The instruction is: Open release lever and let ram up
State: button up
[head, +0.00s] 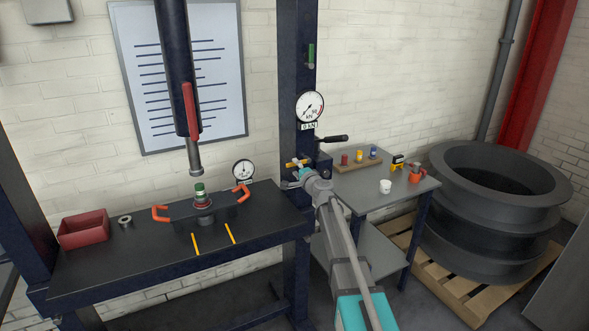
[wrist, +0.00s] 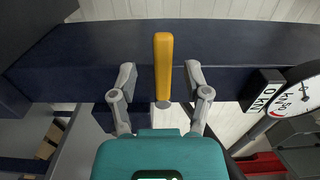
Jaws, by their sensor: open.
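The release lever (head: 296,163) is a yellow bar on the press's right column, low down beside the black pump handle (head: 331,139). The lever also shows in the wrist view (wrist: 163,62), between my fingers. My gripper (head: 296,180) is open, with one finger on each side of the lever; it also shows in the wrist view (wrist: 158,80). A gap shows between the lever and each finger. The ram (head: 194,155) hangs above a green-topped part (head: 199,188) on the press bed, with a small gap between them.
The round gauge (head: 310,106) on the column carries a "0 kN" display. A red bin (head: 83,230), a metal ring (head: 125,221) and a dial (head: 243,171) are on the press bench. A side table (head: 360,197) holds small items. Black rings (head: 480,215) stack on a pallet.

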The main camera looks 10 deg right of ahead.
jog(key=v, duration=0.5)
jog(key=shift+s+d, duration=0.1)
jog(key=shift+s, duration=0.05)
dwell(0.5)
jog(key=s+a+f+n+g+y, duration=0.1)
jog(key=s+a+f+n+g, duration=0.35)
jog(key=s, duration=0.35)
jog(key=s+a+f+n+g+y, duration=0.1)
jog(key=s+a+f+n+g, duration=0.4)
jog(key=s, duration=0.3)
jog(key=s+d+f+n+g+h, duration=0.1)
jog(key=s+d+f+g+h, duration=0.1)
jog(key=s, duration=0.5)
jog(key=s+d+f+n+g+h, duration=0.2)
jog(key=s+d+f+g+h, duration=0.1)
jog(key=s, duration=0.4)
jog(key=s+d+f+n+g+h, duration=0.1)
jog(key=s+d+f+g+h, duration=0.1)
jog(key=s, duration=0.5)
notch_tip(320, 180, down, 2)
jog(key=shift+s+d+f+g+h, duration=0.1)
jog(key=shift+s+d+g+h, duration=0.2)
jog(key=shift+d, duration=0.6)
jog(key=shift+w+n, duration=0.1)
jog(key=shift+n, duration=0.15)
